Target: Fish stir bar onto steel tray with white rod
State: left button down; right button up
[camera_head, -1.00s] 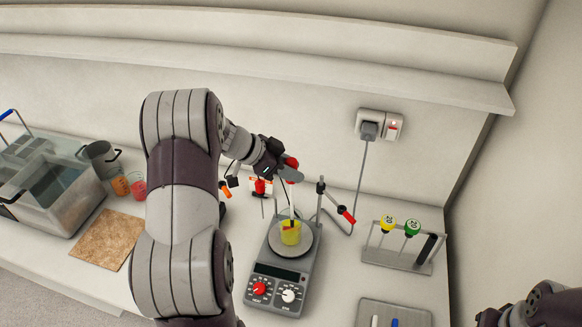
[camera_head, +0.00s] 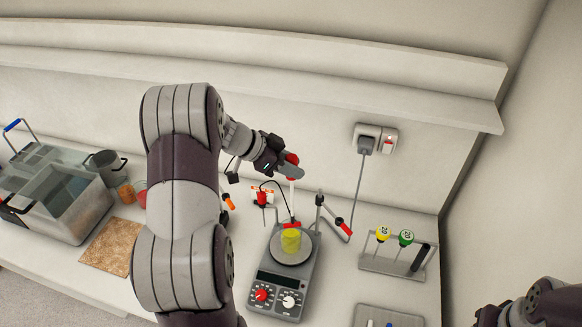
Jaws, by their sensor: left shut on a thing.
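My left gripper (camera_head: 291,172) is shut on the white rod (camera_head: 292,197), above and behind the hotplate stirrer. The rod hangs nearly upright. A small red piece (camera_head: 291,224) shows at its lower end, by the far rim of the beaker. I cannot tell for sure whether it is the stir bar or the rod's tip. The beaker of yellow liquid (camera_head: 291,241) stands on the stirrer's round plate (camera_head: 306,256). The steel tray (camera_head: 374,309) is at the bottom edge, partly cut off, with small white and blue pieces in it. Only part of my right arm shows at lower right.
The hotplate stirrer (camera_head: 280,281) has a clamp stand (camera_head: 319,205) behind it. A rack (camera_head: 388,265) with yellow-topped and green-topped tubes stands to the right. A clear tank (camera_head: 62,205), a metal pot (camera_head: 105,166) and a cork mat (camera_head: 108,247) are at left. A shelf runs above.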

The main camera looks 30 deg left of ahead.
pick_arm(q)
jog(key=shift+r, duration=3.25)
jog(key=shift+f, duration=0.1)
